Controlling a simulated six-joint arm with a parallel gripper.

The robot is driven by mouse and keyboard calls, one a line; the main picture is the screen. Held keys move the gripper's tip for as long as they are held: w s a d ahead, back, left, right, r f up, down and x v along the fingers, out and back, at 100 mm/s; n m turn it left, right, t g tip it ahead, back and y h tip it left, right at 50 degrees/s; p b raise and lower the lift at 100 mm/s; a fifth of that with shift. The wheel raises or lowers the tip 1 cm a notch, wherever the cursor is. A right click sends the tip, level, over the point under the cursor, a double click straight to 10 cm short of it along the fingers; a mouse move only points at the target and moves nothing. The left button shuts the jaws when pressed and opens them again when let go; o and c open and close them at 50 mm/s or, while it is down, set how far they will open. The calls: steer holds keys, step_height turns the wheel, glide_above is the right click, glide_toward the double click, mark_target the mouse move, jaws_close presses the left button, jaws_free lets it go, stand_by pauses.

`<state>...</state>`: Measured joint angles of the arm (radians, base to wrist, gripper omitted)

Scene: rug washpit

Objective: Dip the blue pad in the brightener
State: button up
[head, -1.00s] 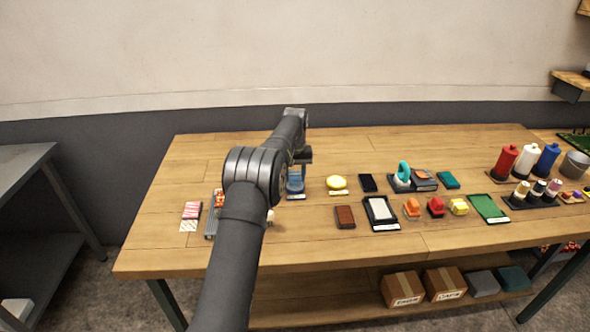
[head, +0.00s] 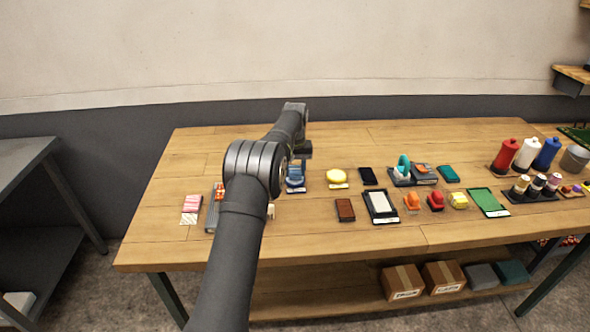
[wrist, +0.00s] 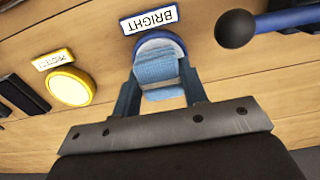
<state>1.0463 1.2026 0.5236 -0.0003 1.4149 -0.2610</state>
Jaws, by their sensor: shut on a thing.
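My gripper (wrist: 160,92) is shut on the light blue pad (wrist: 157,68), one finger on each side of it. In the wrist view the pad overlaps the round, blue-rimmed brightener dish (wrist: 174,40), which has a white label reading BRIGHT (wrist: 149,19). I cannot tell whether the pad touches what is in the dish; the pad and fingers hide most of its inside. In the head view my gripper (head: 302,160) is over the same dish (head: 295,185), on the back middle of the table, and my arm partly covers this spot.
A yellow dish labelled PROTECT (wrist: 70,86) is beside the brightener; it also shows in the head view (head: 337,176). A blue-handled tool with a dark ball end (wrist: 235,28) lies near my gripper. A brown block (head: 345,210) and white-topped tray (head: 381,205) stand further forward.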

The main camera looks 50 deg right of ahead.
mark_target(295, 169)
steer(key=shift+f, duration=0.6)
stand_by(1.1)
steer(key=shift+r, duration=0.1)
steer(key=shift+r, duration=3.5)
